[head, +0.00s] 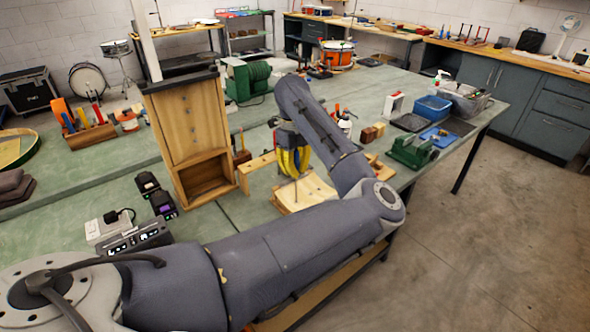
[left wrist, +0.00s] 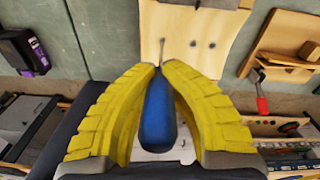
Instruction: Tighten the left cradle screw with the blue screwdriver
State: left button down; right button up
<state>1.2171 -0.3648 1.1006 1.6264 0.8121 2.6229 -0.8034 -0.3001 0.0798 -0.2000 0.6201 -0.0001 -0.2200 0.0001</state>
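My left gripper (head: 293,162) has yellow fingers and stands above the pale wooden cradle (head: 316,190) on the green bench. Its fingers (left wrist: 158,80) are closed around the blue handle of the screwdriver (left wrist: 158,115). The thin shaft points away from the gripper, down toward the cradle. In the left wrist view the tip lies over the left part of the pale cradle board (left wrist: 225,25). Two dark spots show on the board to the right of the tip. I cannot tell whether the tip touches the board or a screw. My right gripper is not in view.
A tall wooden cabinet (head: 188,130) stands left of the cradle. A green vise (head: 412,152), a blue bin (head: 433,107) and a grey tray (head: 409,122) are to the right. Black and purple battery-like blocks (head: 163,203) lie at the left. Bare bench top shows in front of the cabinet.

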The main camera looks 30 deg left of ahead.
pick_arm(q)
jog(key=shift+f, duration=0.15)
jog(key=m, duration=0.5)
jog(key=shift+w+f, duration=0.1)
dwell(0.3)
jog(key=m, duration=0.5)
jog(key=shift+w+d, duration=0.1)
jog(key=shift+m, duration=0.4)
jog(key=m, duration=0.4)
jog(key=shift+d+y, duration=0.1)
jog(key=shift+y, duration=0.3)
